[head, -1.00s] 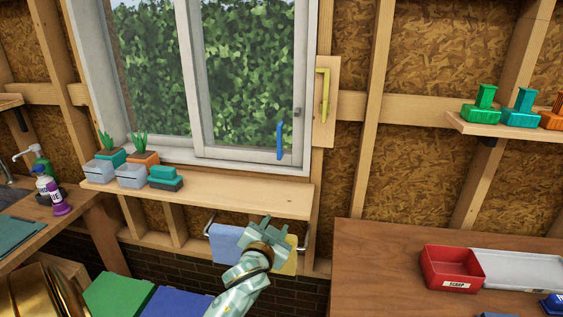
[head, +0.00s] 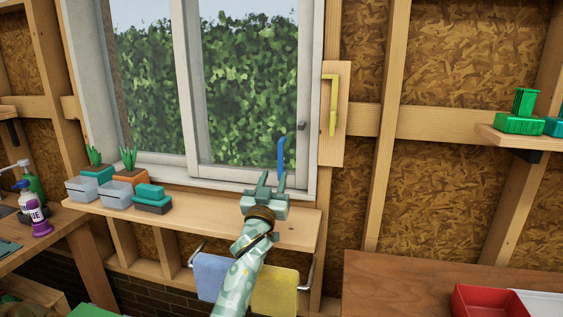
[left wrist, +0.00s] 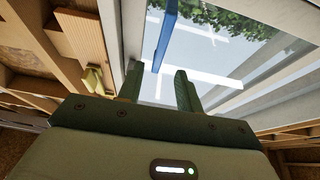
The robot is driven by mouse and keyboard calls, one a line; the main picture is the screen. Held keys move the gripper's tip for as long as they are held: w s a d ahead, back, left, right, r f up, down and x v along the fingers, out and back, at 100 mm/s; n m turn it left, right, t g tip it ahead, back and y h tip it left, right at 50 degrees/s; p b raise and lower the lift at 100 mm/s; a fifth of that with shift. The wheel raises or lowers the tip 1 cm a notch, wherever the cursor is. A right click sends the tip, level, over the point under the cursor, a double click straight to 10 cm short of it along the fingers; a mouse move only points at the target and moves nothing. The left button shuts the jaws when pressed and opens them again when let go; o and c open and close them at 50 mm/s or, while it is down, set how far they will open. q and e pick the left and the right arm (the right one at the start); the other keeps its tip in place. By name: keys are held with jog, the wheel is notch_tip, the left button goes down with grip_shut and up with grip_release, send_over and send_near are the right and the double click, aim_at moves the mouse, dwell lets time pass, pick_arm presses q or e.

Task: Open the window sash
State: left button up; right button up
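The window sash (head: 191,110) is the right-hand white-framed pane, with its right edge up against the window frame. A blue upright handle (head: 281,157) sits at its lower right. My left gripper (head: 272,181) is just below the handle, over the sill shelf, with its two fingers apart and empty. In the left wrist view, the blue handle (left wrist: 165,34) appears beyond the open fingers (left wrist: 157,87), between them in the picture. I cannot tell how much depth separates them. My right gripper is not in view.
The wooden sill shelf (head: 225,211) holds plant pots (head: 130,176) and small boxes at its left. A yellow handle (head: 332,105) on a wooden board is right of the window. Towels (head: 275,292) hang below. A red bin (head: 487,302) is on the right bench.

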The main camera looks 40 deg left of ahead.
aim_at(280, 160)
pick_arm(q)
jog(key=b+x, duration=0.1)
jog(key=x, duration=0.7)
jog(key=shift+w+a+r, duration=0.15)
jog(key=shift+w+r, duration=0.05)
jog(key=shift+w, duration=0.1)
grip_shut()
